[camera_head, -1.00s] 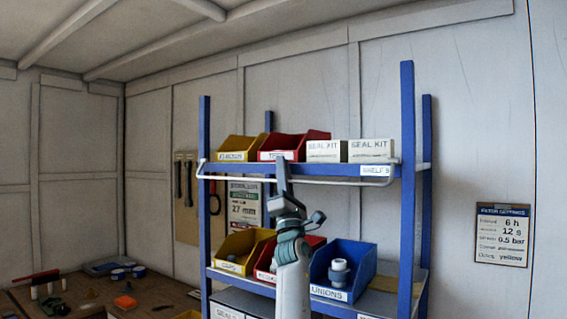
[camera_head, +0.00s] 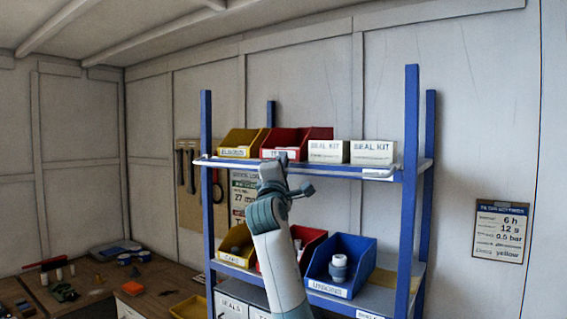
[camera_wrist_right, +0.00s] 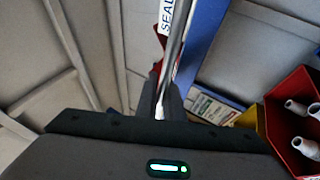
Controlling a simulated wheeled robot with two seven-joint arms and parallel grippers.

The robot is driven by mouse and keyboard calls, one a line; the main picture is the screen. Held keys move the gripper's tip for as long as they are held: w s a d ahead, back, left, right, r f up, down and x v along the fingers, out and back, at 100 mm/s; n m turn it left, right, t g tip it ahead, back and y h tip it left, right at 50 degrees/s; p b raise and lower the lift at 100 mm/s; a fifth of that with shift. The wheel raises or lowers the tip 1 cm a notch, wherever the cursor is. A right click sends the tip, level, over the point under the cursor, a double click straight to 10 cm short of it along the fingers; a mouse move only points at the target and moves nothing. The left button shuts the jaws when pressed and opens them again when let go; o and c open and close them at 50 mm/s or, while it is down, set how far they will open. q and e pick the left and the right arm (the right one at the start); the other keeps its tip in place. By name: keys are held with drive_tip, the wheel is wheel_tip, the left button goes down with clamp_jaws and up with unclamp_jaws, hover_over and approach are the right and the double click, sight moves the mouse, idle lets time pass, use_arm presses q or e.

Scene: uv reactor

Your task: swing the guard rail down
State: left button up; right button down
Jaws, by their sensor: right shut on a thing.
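The guard rail (camera_head: 228,163) is a thin pale bar with bent ends along the front of the blue rack's upper shelf. In the head view it lies about level with the shelf edge and partly covers the shelf label. My right gripper (camera_head: 281,160) is shut on the rail near its middle. In the right wrist view the rail (camera_wrist_right: 178,50) runs up from between the fingers of my right gripper (camera_wrist_right: 163,103). The fingers hide the gripped part. My left gripper is not in view.
The blue rack (camera_head: 411,140) holds a yellow bin (camera_head: 243,142), a red bin (camera_head: 300,142) and white seal kit boxes (camera_head: 372,152) above the rail. More bins, including a blue one (camera_head: 340,265), stand below. A workbench (camera_head: 150,300) is at the left.

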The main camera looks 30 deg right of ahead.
drive_tip(key=shift+d+r+m+g+y, duration=0.1)
drive_tip(key=shift+r+m+g+y, duration=0.3)
drive_tip(key=shift+m+g+y, duration=0.5)
drive_tip(key=shift+d+r+m+g+y, duration=0.1)
drive_tip(key=shift+r+m+g+y, duration=0.4)
drive_tip(key=shift+g, duration=0.7)
drive_tip(key=shift+f, duration=0.1)
drive_tip(key=c, duration=2.2)
unclamp_jaws()
drive_tip(key=shift+a+f, duration=0.1)
